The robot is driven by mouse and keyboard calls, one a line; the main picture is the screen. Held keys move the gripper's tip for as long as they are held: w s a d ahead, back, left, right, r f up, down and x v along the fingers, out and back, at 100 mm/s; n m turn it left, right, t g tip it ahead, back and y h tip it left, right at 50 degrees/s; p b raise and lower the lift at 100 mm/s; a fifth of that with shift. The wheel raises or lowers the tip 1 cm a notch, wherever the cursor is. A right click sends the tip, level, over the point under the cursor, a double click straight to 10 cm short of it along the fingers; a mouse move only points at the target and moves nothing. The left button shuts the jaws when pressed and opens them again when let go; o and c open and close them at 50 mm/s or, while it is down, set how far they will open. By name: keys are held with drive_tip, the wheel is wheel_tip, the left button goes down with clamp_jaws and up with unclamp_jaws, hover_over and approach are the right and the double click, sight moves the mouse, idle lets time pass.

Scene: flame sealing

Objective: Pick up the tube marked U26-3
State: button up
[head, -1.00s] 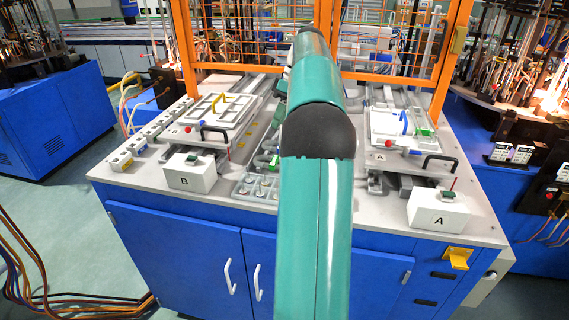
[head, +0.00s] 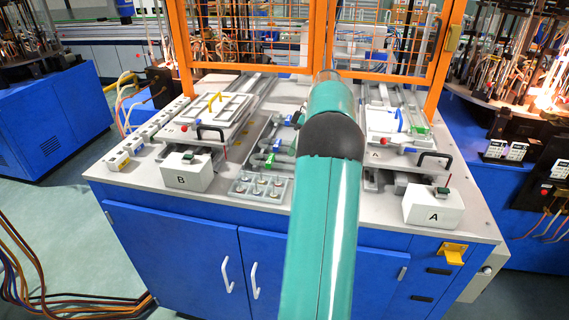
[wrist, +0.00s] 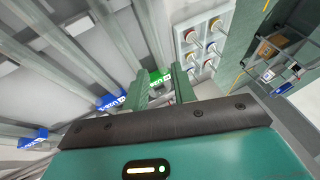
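In the wrist view my gripper (wrist: 162,92) has two green fingers apart, with a gap between them. Several long grey tubes run up and away beyond it. A green label (wrist: 158,76) shows just past the fingertips, close to the gap. Two blue labels show to the left, one nearer (wrist: 110,102) and one farther off (wrist: 33,138). The label writing is too small and tilted to read surely, so I cannot tell which tube is U26-3. In the head view my arm hides the gripper.
A grey tray with several round fittings (head: 236,188) sits at the worktop's front. White boxes marked B (head: 187,178) and A (head: 432,214) stand on either side. Fixtures with black handles stand behind them. An orange-framed fence (head: 320,60) crosses the back.

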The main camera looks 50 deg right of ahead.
sight(287, 160)
drive_tip(key=shift+x, duration=2.55)
drive_tip(key=shift+w+f, duration=0.1)
drive_tip(key=shift+c, duration=0.5)
clamp_jaws()
